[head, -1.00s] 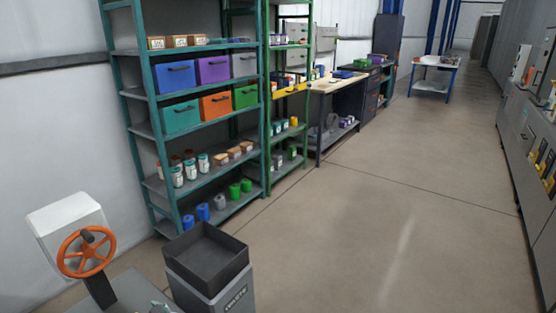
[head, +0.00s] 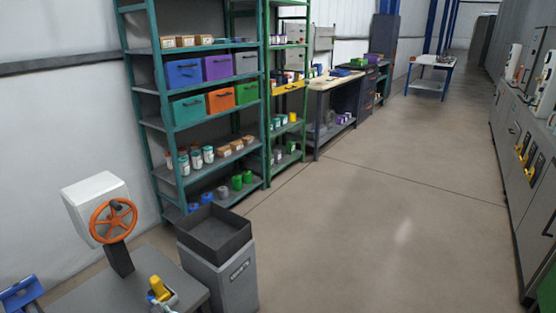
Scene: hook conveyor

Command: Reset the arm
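Neither of my grippers can be made out for certain in the head view, and no arm of mine is clearly visible. An orange handwheel (head: 113,220) on a white box (head: 93,197) stands on a dark post at the lower left. The post rises from a grey table (head: 125,285). A yellow-topped part (head: 158,288) sits at the near edge of that table, cut off by the frame. A blue object (head: 20,293) is partly in view at the lower left corner.
A grey bin with a dark open tray top (head: 214,233) stands right of the table. Teal shelves (head: 160,125) with coloured boxes line the left wall. A workbench (head: 333,84) stands beyond. Grey cabinets (head: 520,170) line the right side. The floor (head: 370,210) between is clear.

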